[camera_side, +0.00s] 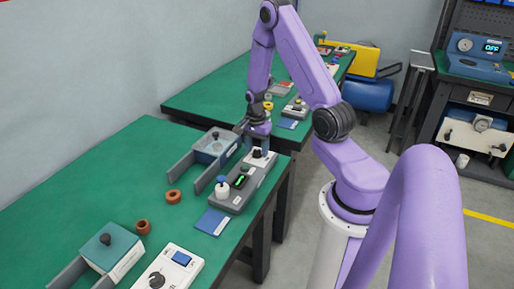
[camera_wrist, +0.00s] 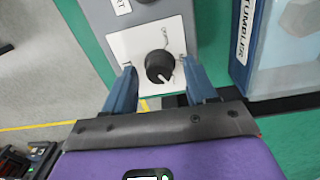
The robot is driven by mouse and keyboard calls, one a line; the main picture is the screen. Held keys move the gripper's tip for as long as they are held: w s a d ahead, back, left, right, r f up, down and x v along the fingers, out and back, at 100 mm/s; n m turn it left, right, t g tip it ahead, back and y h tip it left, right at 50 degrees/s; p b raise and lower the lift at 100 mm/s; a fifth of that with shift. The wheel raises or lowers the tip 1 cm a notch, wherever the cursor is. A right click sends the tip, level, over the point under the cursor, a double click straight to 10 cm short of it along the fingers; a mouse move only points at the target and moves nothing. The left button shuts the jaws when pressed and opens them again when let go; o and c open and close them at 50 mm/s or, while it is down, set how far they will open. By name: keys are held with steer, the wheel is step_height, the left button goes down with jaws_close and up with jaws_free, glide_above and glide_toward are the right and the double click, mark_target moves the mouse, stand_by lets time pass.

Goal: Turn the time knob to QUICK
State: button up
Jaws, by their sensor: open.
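The time knob (camera_wrist: 159,66) is a round black knob with a white pointer line, on a white plate (camera_wrist: 120,45) of a grey control unit. In the wrist view its pointer aims down and slightly right. The plate's lettering is too small to read, so I cannot tell the setting. My gripper (camera_wrist: 160,82) is open, with one blue finger on each side of the knob and gaps between. In the side view my gripper (camera_side: 257,150) is over the far end of the grey unit (camera_side: 240,190), and the knob (camera_side: 257,153) shows small between the fingers.
A box marked TUMBLER (camera_wrist: 285,45) stands right of the unit in the wrist view. The table's edge lies close by the unit.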

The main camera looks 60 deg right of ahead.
jaws_close()
steer(key=shift+n, duration=0.3)
steer(key=c, duration=1)
jaws_free()
steer(key=n, duration=0.5)
steer(key=shift+c, duration=0.2)
steer(key=n, duration=0.6)
steer(key=shift+n, duration=0.3)
steer(key=n, duration=0.6)
steer(key=shift+a, duration=0.1)
jaws_close()
steer(key=n, duration=0.5)
steer(key=shift+n+t, duration=0.3)
jaws_free()
